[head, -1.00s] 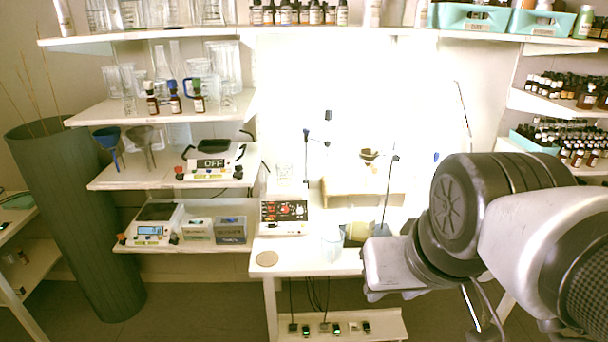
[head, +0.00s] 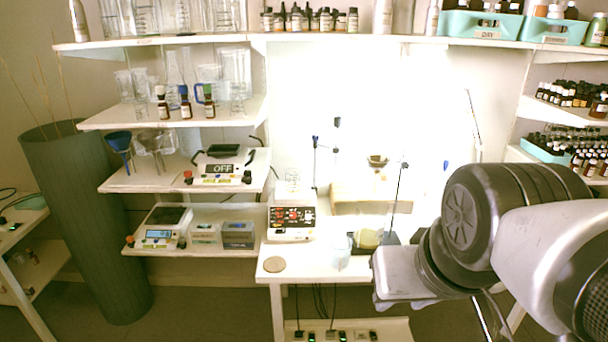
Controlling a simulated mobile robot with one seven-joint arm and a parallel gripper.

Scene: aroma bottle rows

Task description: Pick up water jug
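A clear glass vessel (head: 340,251) stands on the white table (head: 300,270), near its front edge. It may be the water jug, but its glass is too faint to be sure. Other clear jug-like vessels (head: 232,87) stand on the upper left shelf, one near a blue handle. My gripper (head: 398,278) shows at the right of the table, close to the clear vessel in the picture and apart from it. Its fingers cannot be made out, so I cannot tell its opening. My arm hides the table's right part.
A hotplate device (head: 292,220), a round cork mat (head: 274,265) and metal stands share the table. Shelves on the left hold scales (head: 163,232), funnels (head: 121,146) and bottles. A tall dark green vase (head: 85,220) stands on the floor at left. Bottles crowd the right shelves.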

